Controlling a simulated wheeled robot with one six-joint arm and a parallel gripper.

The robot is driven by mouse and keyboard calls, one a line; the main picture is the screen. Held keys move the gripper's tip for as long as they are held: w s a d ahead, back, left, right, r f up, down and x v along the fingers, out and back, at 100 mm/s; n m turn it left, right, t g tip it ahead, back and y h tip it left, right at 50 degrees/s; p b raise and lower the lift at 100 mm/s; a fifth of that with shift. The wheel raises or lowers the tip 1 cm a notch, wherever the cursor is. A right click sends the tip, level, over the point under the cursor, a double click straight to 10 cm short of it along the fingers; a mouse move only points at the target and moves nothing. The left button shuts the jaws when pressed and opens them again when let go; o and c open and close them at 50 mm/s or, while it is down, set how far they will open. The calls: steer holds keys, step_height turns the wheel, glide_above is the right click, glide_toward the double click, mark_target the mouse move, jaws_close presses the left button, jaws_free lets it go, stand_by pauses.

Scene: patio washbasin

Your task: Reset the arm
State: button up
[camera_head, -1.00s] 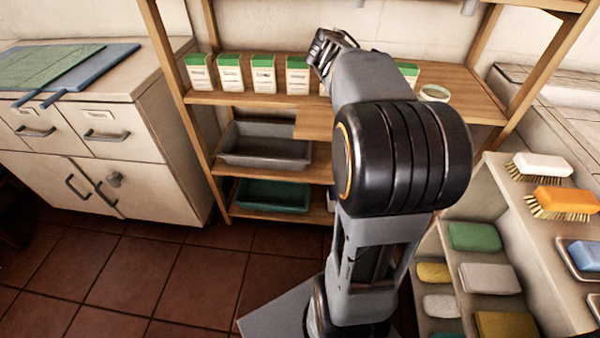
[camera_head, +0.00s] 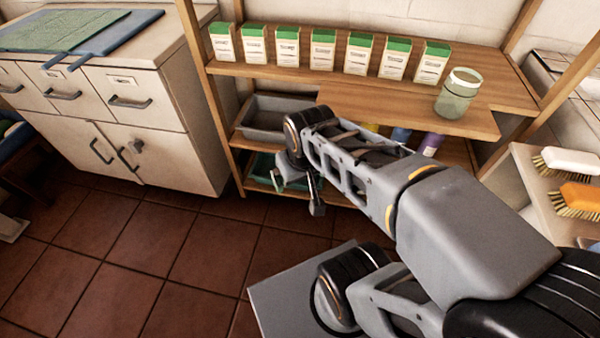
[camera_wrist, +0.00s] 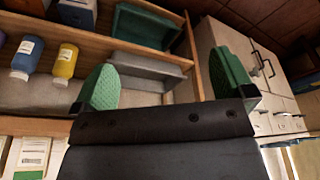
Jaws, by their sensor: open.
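My gripper (camera_head: 298,192) hangs at the end of my folded arm, in front of the wooden shelf unit and above the tiled floor in the head view. In the wrist view its two green finger pads (camera_wrist: 165,85) stand wide apart with nothing between them. Behind the fingers the wrist view shows the lower shelves, tilted, with a grey tray and a green tray. My arm hides part of the lower shelves in the head view.
The shelf unit holds a row of green-topped boxes (camera_head: 323,50) and a glass jar (camera_head: 457,94) on its upper board. A grey tray (camera_head: 262,118) sits below. A cabinet (camera_head: 150,130) stands left; brushes (camera_head: 572,160) lie right.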

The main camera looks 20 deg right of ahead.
steer(key=shift+r, duration=0.1)
steer(key=w+p+v, duration=0.3)
steer(key=p+v, duration=0.9)
steer(key=w+r+p+v, duration=0.1)
steer(key=w+p+v, duration=0.2)
steer(key=p+v, duration=0.9)
steer(key=shift+s+a+r+t, duration=0.25)
steer(key=shift+r+t, duration=0.15)
steer(key=shift+r, duration=0.3)
